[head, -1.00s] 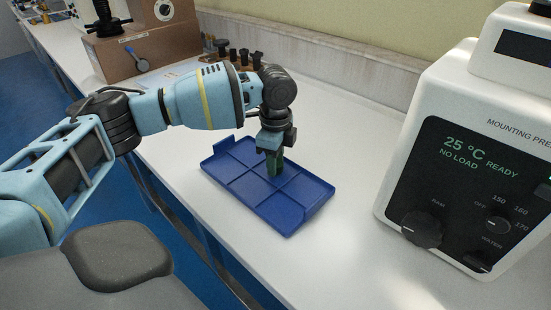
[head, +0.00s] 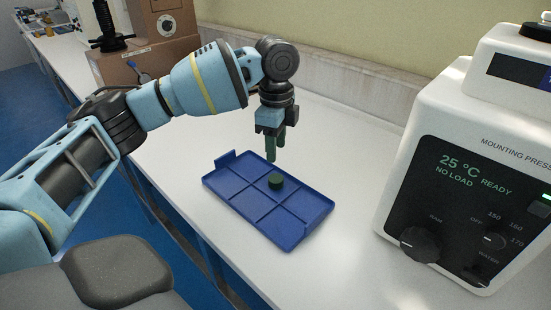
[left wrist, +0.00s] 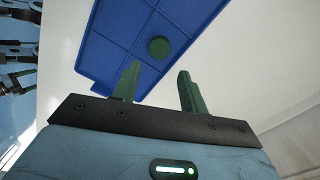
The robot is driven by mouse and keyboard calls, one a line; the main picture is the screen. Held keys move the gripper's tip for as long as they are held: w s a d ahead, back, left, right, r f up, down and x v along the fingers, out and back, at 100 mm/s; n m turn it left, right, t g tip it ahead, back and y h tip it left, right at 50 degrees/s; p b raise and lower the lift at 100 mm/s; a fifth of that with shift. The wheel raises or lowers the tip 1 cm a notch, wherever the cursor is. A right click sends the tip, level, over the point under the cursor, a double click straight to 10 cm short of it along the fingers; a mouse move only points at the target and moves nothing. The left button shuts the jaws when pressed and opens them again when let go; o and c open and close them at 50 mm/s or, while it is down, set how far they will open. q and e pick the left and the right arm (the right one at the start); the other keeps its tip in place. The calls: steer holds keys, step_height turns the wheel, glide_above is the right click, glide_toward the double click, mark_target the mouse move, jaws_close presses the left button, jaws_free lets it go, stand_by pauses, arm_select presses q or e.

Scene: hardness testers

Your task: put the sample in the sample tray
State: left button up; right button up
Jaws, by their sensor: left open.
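The sample is a short dark green cylinder (head: 276,181). It stands in the blue sample tray (head: 242,208), in what looks like the middle compartment of the far row. My left gripper (head: 276,156) is open and empty above the sample, with its green fingers pointing down and clear of it. In the left wrist view, the sample (left wrist: 159,47) lies on the tray (left wrist: 115,38) beyond the open fingertips (left wrist: 157,72). The other compartments look empty. My right gripper is not in view.
The white mounting press (head: 420,150) stands to the right of the tray, its display reading 25 °C, ready, no load. A brown box-like unit (head: 150,65) stands at the back left. The white bench (head: 345,150) between tray and press is clear.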

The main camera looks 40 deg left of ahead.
arm_select(q)
steer(key=shift+r, duration=1.4)
